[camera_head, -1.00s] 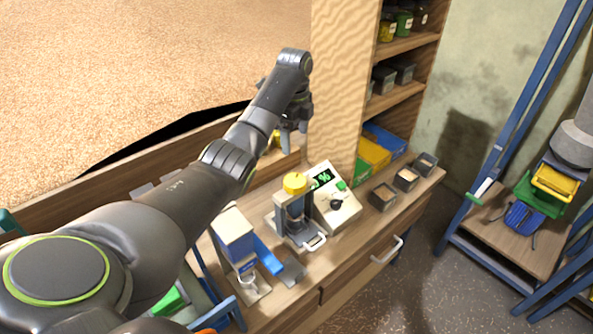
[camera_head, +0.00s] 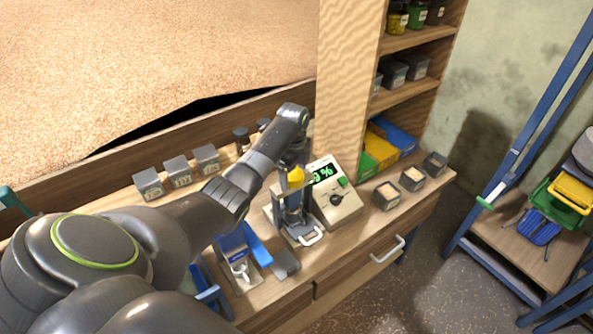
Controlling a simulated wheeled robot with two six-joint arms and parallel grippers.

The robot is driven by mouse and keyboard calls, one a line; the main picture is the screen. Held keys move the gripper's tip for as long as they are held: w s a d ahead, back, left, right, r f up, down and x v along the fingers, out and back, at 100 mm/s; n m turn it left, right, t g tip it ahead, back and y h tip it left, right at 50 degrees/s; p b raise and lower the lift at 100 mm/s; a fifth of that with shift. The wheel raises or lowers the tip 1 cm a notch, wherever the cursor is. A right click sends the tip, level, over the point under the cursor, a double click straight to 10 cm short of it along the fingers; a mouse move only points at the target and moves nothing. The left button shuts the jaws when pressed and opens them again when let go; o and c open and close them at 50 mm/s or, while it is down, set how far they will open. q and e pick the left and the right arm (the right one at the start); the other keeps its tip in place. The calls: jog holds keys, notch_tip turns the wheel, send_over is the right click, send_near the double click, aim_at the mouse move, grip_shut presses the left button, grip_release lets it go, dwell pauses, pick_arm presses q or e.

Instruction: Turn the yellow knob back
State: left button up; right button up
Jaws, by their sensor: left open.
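The yellow knob (camera_head: 296,177) sits on top of a small upright press-like device (camera_head: 293,212) on the wooden workbench. The knob is partly hidden behind my left arm's wrist. My left arm reaches in from the left, and my left gripper (camera_head: 290,164) is at the knob, right over or beside it. The fingers are mostly hidden, so I cannot tell whether they touch the knob. The left gripper is open. My right gripper is not in view.
A meter (camera_head: 332,192) with a green percent display stands just right of the device. A blue and white device (camera_head: 238,258) stands to its left. Several small boxes (camera_head: 413,179) line the bench's right end. A shelf post (camera_head: 345,80) rises behind.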

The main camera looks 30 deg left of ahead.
pick_arm(q)
jog(key=shift+a, duration=0.1)
jog(key=shift+s, duration=0.15)
jog(key=c, duration=1)
jog(key=shift+n, duration=0.3)
